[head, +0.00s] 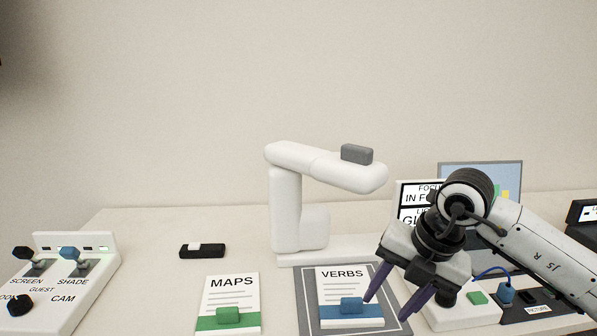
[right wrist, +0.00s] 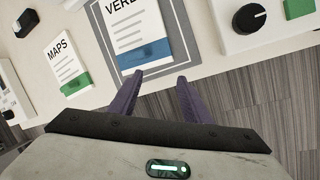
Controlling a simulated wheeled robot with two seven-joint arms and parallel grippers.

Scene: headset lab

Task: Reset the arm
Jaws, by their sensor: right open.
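My right gripper (head: 387,307) is open and empty, with two purple fingers pointing down over the front right part of the grey mat. In the right wrist view its fingers (right wrist: 160,80) stand apart, near the mat's front edge, with nothing between them. A white jointed stand arm (head: 318,163) rises from a flat base behind the mat and reaches forward to the right. A grey block (head: 357,154) sits on top of its outer end. My left gripper is not in view.
The grey mat (head: 312,328) bears a VERBS card (head: 343,288); a MAPS card (head: 232,294) lies left. A switch panel (head: 90,285) stands far left. A white box with a green button (head: 478,298) and a screen (head: 508,180) are at right. The grey floor (right wrist: 235,110) lies beyond the table edge.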

